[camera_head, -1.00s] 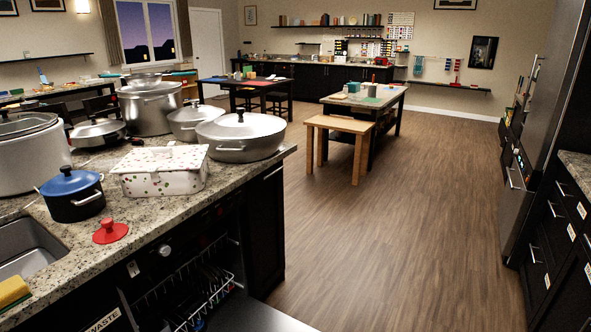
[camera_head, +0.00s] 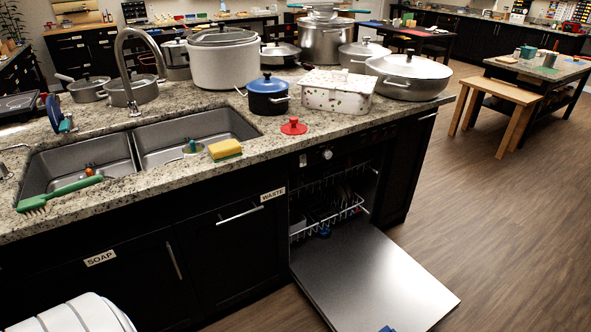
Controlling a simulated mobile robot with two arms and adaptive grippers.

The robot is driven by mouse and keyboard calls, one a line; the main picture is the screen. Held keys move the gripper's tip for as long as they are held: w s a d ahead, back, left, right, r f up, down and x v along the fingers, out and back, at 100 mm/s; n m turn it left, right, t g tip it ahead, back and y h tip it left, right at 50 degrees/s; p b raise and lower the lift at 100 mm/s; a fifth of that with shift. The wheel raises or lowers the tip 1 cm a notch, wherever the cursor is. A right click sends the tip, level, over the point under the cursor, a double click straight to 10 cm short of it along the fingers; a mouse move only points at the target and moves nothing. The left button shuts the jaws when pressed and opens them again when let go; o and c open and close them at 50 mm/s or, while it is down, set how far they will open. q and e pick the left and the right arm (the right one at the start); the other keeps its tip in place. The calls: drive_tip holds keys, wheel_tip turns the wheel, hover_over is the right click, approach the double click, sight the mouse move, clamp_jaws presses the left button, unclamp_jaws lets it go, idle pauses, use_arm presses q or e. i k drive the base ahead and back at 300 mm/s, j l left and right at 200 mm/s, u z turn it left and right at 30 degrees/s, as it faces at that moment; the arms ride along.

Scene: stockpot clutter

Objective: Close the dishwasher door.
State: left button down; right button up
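The dishwasher door (camera_head: 372,272) is folded down and open, reaching out from the counter front over the wood floor. Its flat grey inner face is up. Behind it is the dark dishwasher opening with a wire rack (camera_head: 328,213), which sits inside and holds some dark items. A small blue patch (camera_head: 387,329) shows at the door's lower edge, cut off by the frame; I cannot tell what it is. Neither of my grippers shows in the head view.
The granite counter above holds a sponge (camera_head: 225,150), a red lid (camera_head: 293,127), a blue-lidded pot (camera_head: 267,95) and several larger pots. A double sink (camera_head: 190,135) is at the left. Wood floor (camera_head: 500,210) is clear to the right of the door.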

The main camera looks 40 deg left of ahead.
sight(362, 282)
drive_tip(key=u, duration=1.6)
drive_tip(key=l+u, duration=1.2)
drive_tip(key=k+l, duration=0.1)
drive_tip(key=l, duration=0.4)
drive_tip(key=k+l, duration=0.1)
drive_tip(key=l, duration=0.4)
drive_tip(key=k+l, duration=0.15)
drive_tip(key=l, duration=0.35)
drive_tip(key=k+l, duration=0.1)
drive_tip(key=l, duration=0.4)
drive_tip(key=k+l, duration=0.1)
drive_tip(key=l, duration=0.4)
